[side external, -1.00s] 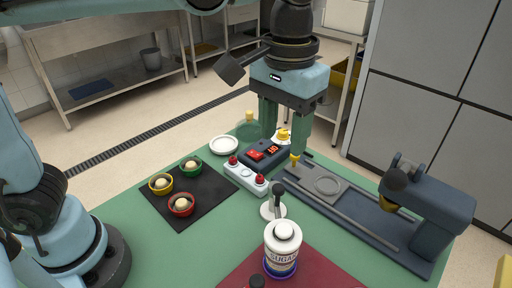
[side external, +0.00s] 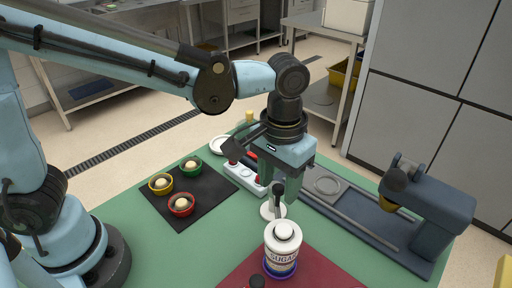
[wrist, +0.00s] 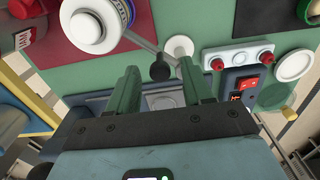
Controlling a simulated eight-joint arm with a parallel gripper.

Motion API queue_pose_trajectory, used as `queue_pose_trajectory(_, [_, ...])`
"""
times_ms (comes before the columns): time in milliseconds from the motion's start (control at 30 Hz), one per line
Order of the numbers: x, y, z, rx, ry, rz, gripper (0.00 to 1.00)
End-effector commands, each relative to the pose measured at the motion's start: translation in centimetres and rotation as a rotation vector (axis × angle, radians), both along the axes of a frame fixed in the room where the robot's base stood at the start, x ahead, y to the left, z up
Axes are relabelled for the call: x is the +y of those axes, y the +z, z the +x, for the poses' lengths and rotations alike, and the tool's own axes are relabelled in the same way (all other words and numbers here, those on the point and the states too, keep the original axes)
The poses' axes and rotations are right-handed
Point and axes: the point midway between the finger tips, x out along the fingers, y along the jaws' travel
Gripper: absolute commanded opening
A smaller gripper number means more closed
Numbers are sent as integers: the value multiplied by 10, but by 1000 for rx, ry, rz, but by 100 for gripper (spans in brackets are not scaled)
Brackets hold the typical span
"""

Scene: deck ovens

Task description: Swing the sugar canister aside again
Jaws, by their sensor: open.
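The sugar canister (side external: 282,258), white with a blue base and a round lid knob, stands on the dark red mat at the front of the table. It also shows in the wrist view (wrist: 92,27), where a thin grey bar runs from it to a white round pivot (wrist: 180,47). A dark-knobbed upright handle (side external: 277,188) stands by that pivot. My gripper (wrist: 158,68) is open and points down. The handle's dark knob (wrist: 160,72) shows between its fingers in the wrist view; whether they touch it I cannot tell.
A dark slide rail (side external: 345,215) with a press-like head (side external: 440,205) lies to the right. A white box with red knobs (side external: 240,177) is close to my gripper's left. A black mat (side external: 200,205) holds small bowls. A jam jar (wrist: 33,28) stands near the canister.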

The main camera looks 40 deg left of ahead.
Motion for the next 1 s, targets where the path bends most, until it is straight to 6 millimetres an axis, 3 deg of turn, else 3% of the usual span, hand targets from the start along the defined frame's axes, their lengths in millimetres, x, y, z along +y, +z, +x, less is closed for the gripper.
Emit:
queue_pose_trajectory(200, [0, 0, 0, 0, 0, 0, 47])
queue_pose_trajectory(500, [0, 0, 0, 0, 0, 0, 1])
queue_pose_trajectory(1000, [1, 0, -1, 1, -36, 0, 0])
